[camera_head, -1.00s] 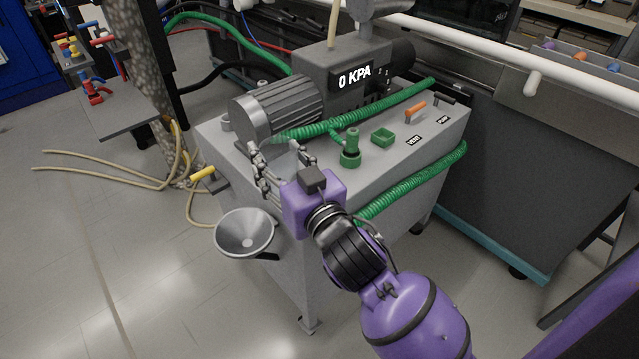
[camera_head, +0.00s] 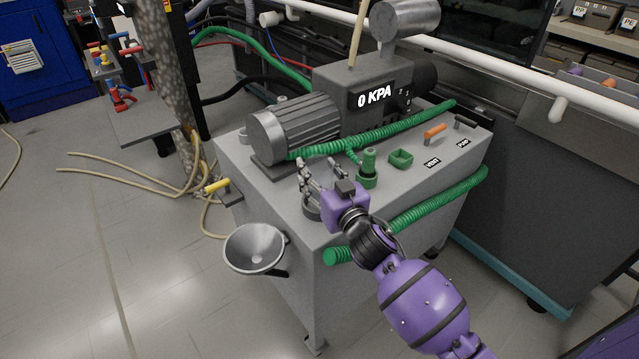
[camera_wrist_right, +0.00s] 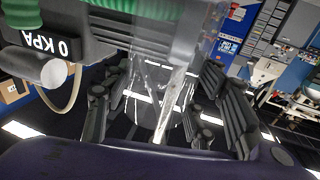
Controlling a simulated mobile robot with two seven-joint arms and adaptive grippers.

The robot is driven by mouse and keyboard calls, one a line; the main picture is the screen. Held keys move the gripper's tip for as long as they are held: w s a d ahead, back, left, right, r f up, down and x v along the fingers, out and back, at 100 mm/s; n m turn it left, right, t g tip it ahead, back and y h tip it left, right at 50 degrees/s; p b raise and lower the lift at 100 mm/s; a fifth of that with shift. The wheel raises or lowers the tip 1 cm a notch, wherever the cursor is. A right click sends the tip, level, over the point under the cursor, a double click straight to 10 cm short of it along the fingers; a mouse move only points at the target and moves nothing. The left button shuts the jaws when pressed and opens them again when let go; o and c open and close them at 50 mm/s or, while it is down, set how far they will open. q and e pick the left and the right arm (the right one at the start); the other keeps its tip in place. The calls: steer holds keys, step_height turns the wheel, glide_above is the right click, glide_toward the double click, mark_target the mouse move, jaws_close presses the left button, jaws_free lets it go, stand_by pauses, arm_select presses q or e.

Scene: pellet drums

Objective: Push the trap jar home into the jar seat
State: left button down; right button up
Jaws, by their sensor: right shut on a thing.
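My right gripper (camera_head: 317,171) is over the near-left part of the grey cart top, fingers pointing away. It is shut on the clear trap jar (camera_wrist_right: 162,92), which shows see-through between the fingers in the right wrist view. In the head view the jar is faint and mostly lost behind the fingers. A dark grey round ring (camera_head: 311,208), which looks like the jar seat, is on the cart top below and beside the hand, partly covered by it. The jar's lower end is hidden, so I cannot tell whether it touches the seat. My left gripper is out of view.
A finned motor (camera_head: 293,130) and the "0 KPA" gauge box (camera_head: 370,95) stand behind the hand. A green fitting (camera_head: 367,168) and green tray (camera_head: 401,158) are to its right. Green hose (camera_head: 390,127) crosses the top. A funnel (camera_head: 254,250) hangs on the left side.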

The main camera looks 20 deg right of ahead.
steer(key=shift+w+d+f, duration=0.2)
steer(key=shift+w+f, duration=0.2)
steer(key=shift+f, duration=0.05)
step_height(320, 180, down, 3)
steer(key=shift+w+d+f+b, duration=0.1)
steer(key=shift+w+f+b, duration=0.1)
steer(key=shift+b, duration=0.2)
steer(key=shift+s, duration=0.1)
steer(key=shift+f, duration=0.25)
steer(key=o, duration=1.3)
steer(key=shift+o, duration=0.2)
